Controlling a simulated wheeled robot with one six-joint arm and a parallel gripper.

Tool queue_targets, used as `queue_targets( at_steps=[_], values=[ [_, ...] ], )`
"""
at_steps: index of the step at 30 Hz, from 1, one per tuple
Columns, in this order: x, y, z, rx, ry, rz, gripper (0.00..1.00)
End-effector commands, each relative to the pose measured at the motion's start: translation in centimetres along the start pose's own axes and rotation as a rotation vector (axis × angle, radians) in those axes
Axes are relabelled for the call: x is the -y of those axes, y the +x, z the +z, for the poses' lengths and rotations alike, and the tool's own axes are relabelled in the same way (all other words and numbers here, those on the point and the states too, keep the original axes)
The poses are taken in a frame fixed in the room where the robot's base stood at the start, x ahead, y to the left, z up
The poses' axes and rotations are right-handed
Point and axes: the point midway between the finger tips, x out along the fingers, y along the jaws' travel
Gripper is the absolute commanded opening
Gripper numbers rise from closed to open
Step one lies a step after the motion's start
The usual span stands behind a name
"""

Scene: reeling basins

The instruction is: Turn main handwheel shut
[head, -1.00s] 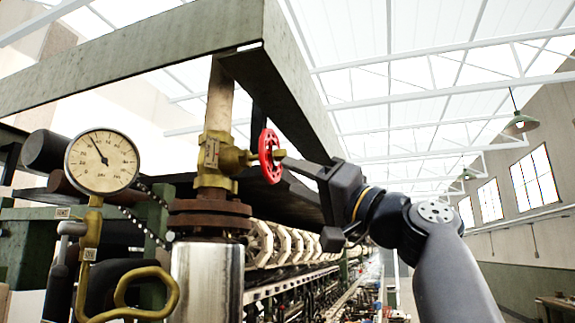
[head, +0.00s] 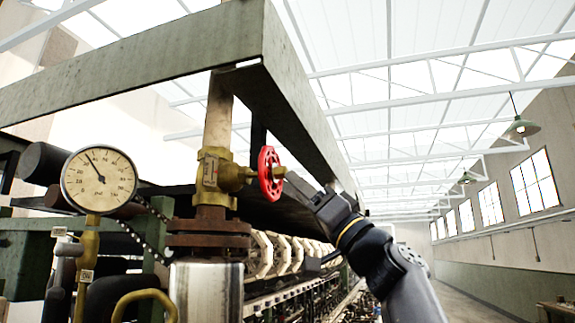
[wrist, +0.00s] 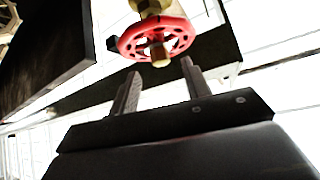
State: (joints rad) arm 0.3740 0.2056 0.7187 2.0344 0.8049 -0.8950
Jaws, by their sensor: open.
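The red main handwheel (head: 268,174) sits on the side of a brass valve (head: 213,172) on a vertical pipe. In the wrist view the handwheel (wrist: 156,38) shows its spokes and brass centre nut. My gripper (wrist: 160,72) is open, its two fingers apart and pointing at the wheel. The left fingertip is just short of the rim and the right one appears beside the nut; contact cannot be told. In the head view my gripper (head: 292,182) is right of the wheel, and its fingers are partly hidden by its own body.
A dial gauge (head: 99,180) on a brass fitting stands left of the valve. A green steel beam frame (head: 140,62) runs above the valve and on its right, close over my arm. A row of reeling machinery (head: 290,255) lies behind. Open floor shows at the right.

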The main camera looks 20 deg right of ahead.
Motion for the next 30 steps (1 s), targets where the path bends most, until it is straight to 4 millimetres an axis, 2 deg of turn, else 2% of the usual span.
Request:
queue_targets(
  at_steps=[1, 3, 9, 23, 30],
  values=[
    [0.1, 1.2, -0.3, 0.002, 0.004, -0.002, 0.45],
    [0.1, 2.2, -0.3, 0.001, 0.004, -0.001, 0.45],
    [0.0, 4.0, -0.1, 0.002, 0.002, 0.000, 0.45],
    [0.0, 4.6, 0.1, 0.001, 0.000, 0.000, 0.45],
    [0.0, 4.6, 0.1, 0.001, 0.001, 0.000, 0.26]
  ],
)
